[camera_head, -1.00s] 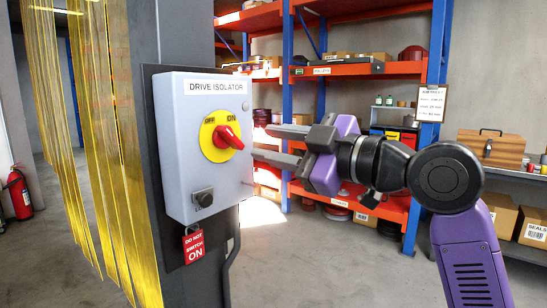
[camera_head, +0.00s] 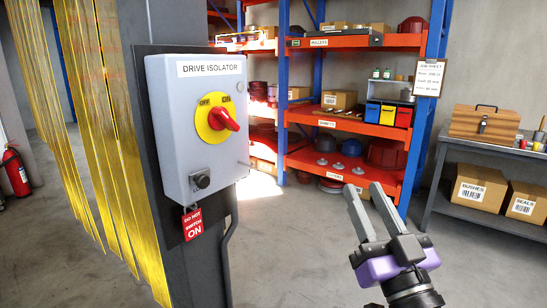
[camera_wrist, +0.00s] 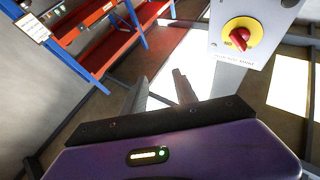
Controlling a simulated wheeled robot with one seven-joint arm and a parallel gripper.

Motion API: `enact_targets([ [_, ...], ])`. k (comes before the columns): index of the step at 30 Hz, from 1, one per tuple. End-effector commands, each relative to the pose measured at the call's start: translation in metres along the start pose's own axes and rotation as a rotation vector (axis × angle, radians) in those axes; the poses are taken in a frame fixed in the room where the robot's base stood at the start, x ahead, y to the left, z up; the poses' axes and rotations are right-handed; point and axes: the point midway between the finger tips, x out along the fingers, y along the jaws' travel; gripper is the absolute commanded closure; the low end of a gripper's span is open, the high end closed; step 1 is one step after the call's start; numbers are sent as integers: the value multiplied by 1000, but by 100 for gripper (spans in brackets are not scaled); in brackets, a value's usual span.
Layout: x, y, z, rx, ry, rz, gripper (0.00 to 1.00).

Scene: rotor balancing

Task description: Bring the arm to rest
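My gripper (camera_head: 363,191) is low at the right in the head view, its two grey fingers pointing up and apart, with nothing between them. The fingers also show apart and empty in the wrist view (camera_wrist: 160,88). The grey drive isolator box (camera_head: 210,158) is on a dark post to the left, with clear space between it and my gripper. Its red rotary handle (camera_head: 222,120) on a yellow disc points right and slightly down. A red "DO NOT SWITCH ON" tag (camera_head: 192,223) hangs under the box. The handle also shows in the wrist view (camera_wrist: 241,36).
Orange shelving (camera_head: 345,125) with blue posts holds boxes and bins at the back. A grey bench (camera_head: 490,153) with a wooden chest (camera_head: 484,122) stands at right. Yellow strip curtains (camera_head: 85,120) hang at left. The floor (camera_head: 300,260) between post and bench is clear.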

Motion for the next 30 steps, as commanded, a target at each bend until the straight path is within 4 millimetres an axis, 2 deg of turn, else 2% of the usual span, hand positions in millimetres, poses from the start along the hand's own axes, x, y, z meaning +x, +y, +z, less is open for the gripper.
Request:
enact_targets([
  [1, -19, 3, 8, 15, -17, 30, 65],
  [6, -80, 13, 29, 42, -53, 121, 65],
  [13, -166, 15, 42, 42, -125, 209, 65],
  [20, -250, 8, 39, 14, -228, 256, 65],
  [30, -363, -13, 17, -56, -462, 254, 65],
])
